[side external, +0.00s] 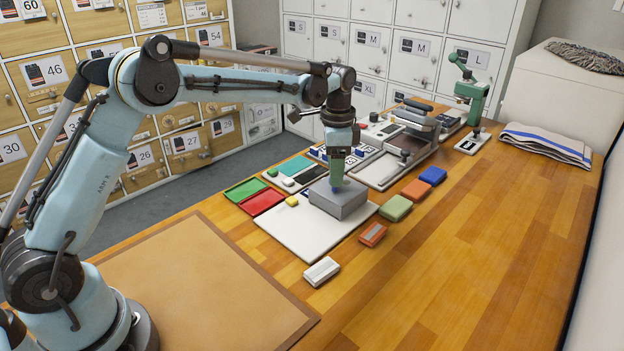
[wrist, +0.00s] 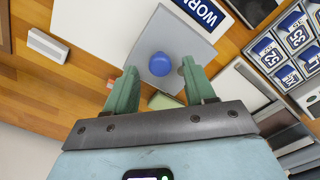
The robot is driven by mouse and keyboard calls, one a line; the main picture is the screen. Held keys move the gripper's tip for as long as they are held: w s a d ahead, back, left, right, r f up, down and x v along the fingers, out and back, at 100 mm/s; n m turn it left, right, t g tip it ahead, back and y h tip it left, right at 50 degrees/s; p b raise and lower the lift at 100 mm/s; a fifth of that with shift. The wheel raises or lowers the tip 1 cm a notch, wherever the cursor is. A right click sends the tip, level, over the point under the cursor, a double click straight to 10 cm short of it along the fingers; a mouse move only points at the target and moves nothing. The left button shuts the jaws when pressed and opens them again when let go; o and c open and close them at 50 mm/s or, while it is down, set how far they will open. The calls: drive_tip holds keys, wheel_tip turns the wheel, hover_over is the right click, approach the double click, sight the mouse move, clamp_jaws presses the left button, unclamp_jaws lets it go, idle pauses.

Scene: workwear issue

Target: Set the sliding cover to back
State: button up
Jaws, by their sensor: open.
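A grey box-like piece with a blue round knob, which looks like the sliding cover (side external: 338,203), sits on a white board (side external: 300,240) in the side external view. In the wrist view the grey cover (wrist: 150,28) and its blue knob (wrist: 160,64) lie straight ahead, beside a dark blue label with white letters (wrist: 205,12), partly cut off. My gripper (side external: 337,180) is right over the cover. In the wrist view its green fingers (wrist: 159,70) are apart, one on each side of the knob, with gaps showing. Whether the fingertips reach knob height is hard to tell.
Green and red trays (side external: 262,202) lie left of the board. Orange, green and blue blocks (side external: 396,208) line its right side, and a white block (side external: 320,271) lies in front. A green press-like tool (side external: 472,90) stands farther back.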

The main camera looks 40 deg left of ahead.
drive_tip(key=shift+f, duration=0.8)
drive_tip(key=shift+c, duration=0.4)
clamp_jaws()
